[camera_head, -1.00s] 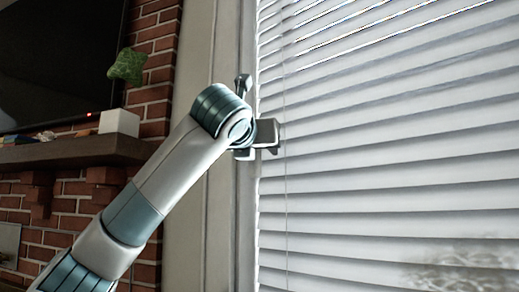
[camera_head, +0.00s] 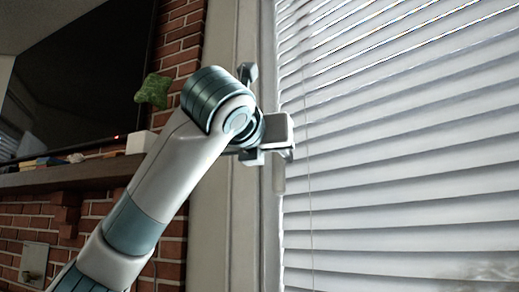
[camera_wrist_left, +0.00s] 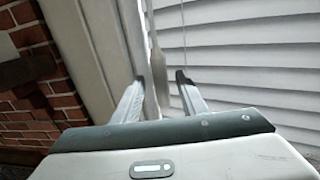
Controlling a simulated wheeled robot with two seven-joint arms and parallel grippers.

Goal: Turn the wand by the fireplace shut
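The blind (camera_head: 400,150) has white horizontal slats and hangs over the window at the right; its slats also show in the left wrist view (camera_wrist_left: 250,60). A pale, narrow piece that looks like the wand's lower end (camera_head: 279,178) shows just below my left gripper (camera_head: 272,140) in the head view. In the left wrist view a pale upright strip, likely the wand (camera_wrist_left: 158,72), stands between the two fingers of my left gripper (camera_wrist_left: 161,80). The fingers are apart, with gaps beside the strip. My left wrist hides the wand's upper part in the head view. My right gripper is not in view.
A white window frame (camera_head: 233,40) stands left of the blind, beside the brick wall (camera_head: 178,50). A dark mantel (camera_head: 90,176) holds a white block (camera_head: 140,142) and a green object (camera_head: 153,91). A thin cord (camera_head: 306,120) hangs before the slats.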

